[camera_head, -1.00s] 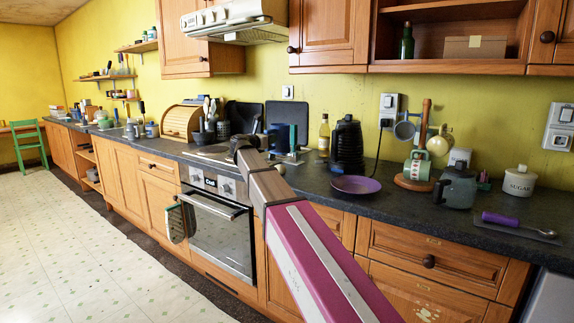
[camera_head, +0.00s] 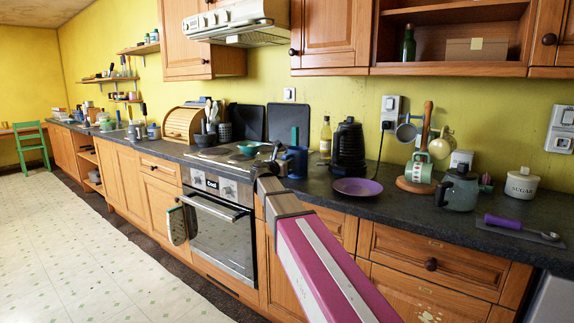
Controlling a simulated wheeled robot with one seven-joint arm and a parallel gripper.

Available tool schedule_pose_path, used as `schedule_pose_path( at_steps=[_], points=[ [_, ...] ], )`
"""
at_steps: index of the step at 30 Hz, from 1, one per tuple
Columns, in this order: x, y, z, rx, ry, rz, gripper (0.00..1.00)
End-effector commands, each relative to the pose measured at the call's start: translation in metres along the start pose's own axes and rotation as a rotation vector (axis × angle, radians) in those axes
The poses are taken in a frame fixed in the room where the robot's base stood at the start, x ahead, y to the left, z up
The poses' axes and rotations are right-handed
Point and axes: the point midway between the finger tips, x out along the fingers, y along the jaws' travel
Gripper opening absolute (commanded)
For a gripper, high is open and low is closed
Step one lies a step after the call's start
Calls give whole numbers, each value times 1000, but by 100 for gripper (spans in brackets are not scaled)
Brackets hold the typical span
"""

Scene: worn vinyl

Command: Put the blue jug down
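The blue jug (camera_head: 298,162) is upright beside the stove, low at the counter's surface. Its base appears at counter height, but I cannot tell whether it touches. My gripper (camera_head: 276,154) is at the jug's left side, at the end of my pink and grey arm. The fingers are small and dark, and partly hidden by my wrist, so I cannot see whether they still grip the jug. The dark worktop (camera_head: 330,203) lies under and in front of the jug.
A purple plate (camera_head: 357,187) and a black kettle (camera_head: 348,148) stand right of the jug, with an oil bottle (camera_head: 325,138) behind. A green bowl (camera_head: 248,147) sits on the stove to the left. A grey jug-like pot (camera_head: 458,189) stands farther right.

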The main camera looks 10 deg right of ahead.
Motion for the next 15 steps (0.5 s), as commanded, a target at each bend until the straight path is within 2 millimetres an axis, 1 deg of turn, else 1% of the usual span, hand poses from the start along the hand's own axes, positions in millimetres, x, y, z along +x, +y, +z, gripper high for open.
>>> schedule_pose_path(
  at_steps=[7,8,9,10,15],
  points=[
    [0,0,-2,-1,0,0,0],
    [0,0,-2,0,0,0,37],
    [0,0,-2,0,0,0,50],
    [0,0,-2,0,0,0,52],
    [0,0,-2,0,0,0,52]
  ],
)
